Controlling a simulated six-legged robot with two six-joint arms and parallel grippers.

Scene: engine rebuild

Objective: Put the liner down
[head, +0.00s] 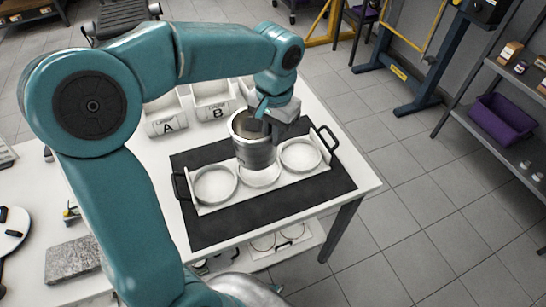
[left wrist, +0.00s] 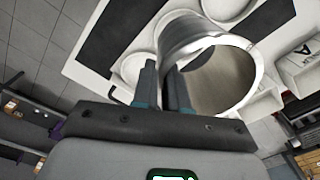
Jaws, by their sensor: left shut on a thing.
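The liner (head: 256,155) is a hollow, shiny metal cylinder, upright over the middle ring of a white tray (head: 210,204). My left gripper (head: 268,112) is shut on the liner's wall near its upper rim. In the left wrist view the two fingers (left wrist: 165,85) pinch the wall of the liner (left wrist: 225,75), and its open bore faces the camera. The liner's lower end overlaps the middle ring in the head view; I cannot tell whether it touches. The tray has round white rings (head: 301,155) on both sides and black handles. My right gripper is not in view.
The tray stands on a dark mat (head: 335,187) on a white table (head: 352,162). White bins labelled A (head: 168,127) and B (head: 214,108) stand behind it. A grey block (head: 72,259) lies at the left. A shelf with a purple bin (head: 503,121) stands at the right.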

